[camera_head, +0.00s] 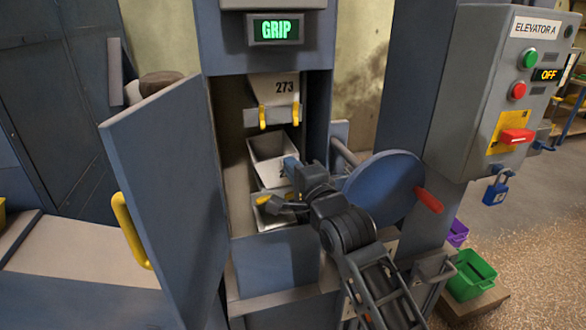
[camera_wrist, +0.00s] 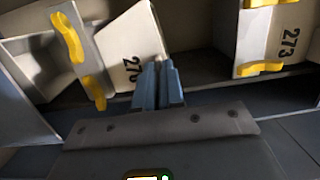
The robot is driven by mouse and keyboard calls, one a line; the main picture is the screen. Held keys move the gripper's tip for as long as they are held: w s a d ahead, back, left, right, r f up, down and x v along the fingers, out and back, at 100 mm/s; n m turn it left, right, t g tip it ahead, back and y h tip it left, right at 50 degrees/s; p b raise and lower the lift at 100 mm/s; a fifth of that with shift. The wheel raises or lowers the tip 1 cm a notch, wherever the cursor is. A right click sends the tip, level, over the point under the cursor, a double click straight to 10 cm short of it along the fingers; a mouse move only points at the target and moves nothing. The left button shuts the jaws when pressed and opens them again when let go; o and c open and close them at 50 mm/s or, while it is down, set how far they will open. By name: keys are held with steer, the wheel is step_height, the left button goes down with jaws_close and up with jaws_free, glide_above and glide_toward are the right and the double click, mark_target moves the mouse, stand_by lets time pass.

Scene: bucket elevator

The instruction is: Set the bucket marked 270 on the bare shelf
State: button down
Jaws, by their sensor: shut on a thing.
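My gripper (camera_head: 286,170) reaches into the open elevator casing in the head view. Its fingers, seen close together in the wrist view (camera_wrist: 158,85), are shut on the rim of a grey metal bucket (camera_head: 268,150). This bucket shows in the wrist view (camera_wrist: 130,48) with a number beginning 27; the fingers cover part of the last digit. It is tilted. A bucket marked 273 (camera_head: 285,88) hangs above it, held by two yellow clips; it is at the right in the wrist view (camera_wrist: 280,45). Yellow clips (camera_wrist: 68,38) also show at the wrist view's left. I cannot pick out the bare shelf with certainty.
A blue door (camera_head: 165,170) with a yellow handle stands open at left. A blue disc (camera_head: 382,195) with a red handle is close right of my arm. The ELEVATOR A panel (camera_head: 480,100) reads OFF. Green bin (camera_head: 470,275) at lower right.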

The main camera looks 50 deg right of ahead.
steer(key=shift+f, duration=0.15)
steer(key=c, duration=1.2)
jaws_free()
steer(key=shift+o, duration=0.2)
steer(key=b+v, duration=0.1)
steer(key=v, duration=0.6)
steer(key=shift+s+a, duration=0.25)
steer(key=shift+s, duration=0.05)
